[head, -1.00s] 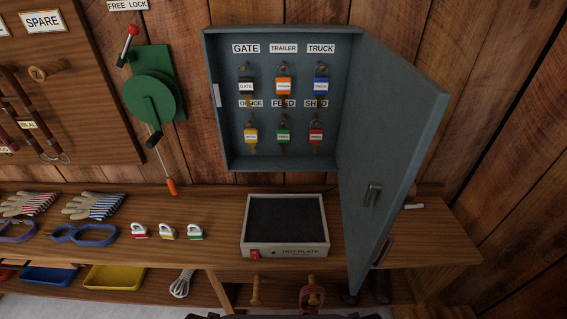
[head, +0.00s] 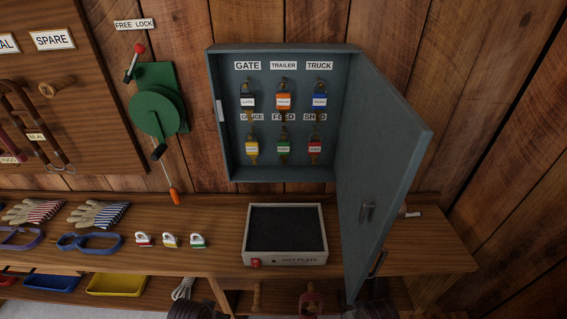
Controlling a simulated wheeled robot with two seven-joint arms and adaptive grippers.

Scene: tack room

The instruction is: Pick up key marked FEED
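The key marked FEED hangs on a hook in the lower middle of the open key cabinet, with a green tag (head: 283,148), in the head view. The FEED label (head: 283,117) is above it, partly covered by the orange-tagged key hanging from the row above. A yellow-tagged key (head: 251,148) hangs to its left and a red-tagged key (head: 315,147) to its right. Dark ribbed shapes at the bottom edge may be parts of my arms, but I cannot tell.
The cabinet door (head: 380,170) stands open on the right, jutting outward. A hot plate (head: 285,228) sits on the bench below the cabinet. A green lever device (head: 155,100) is left of the cabinet.

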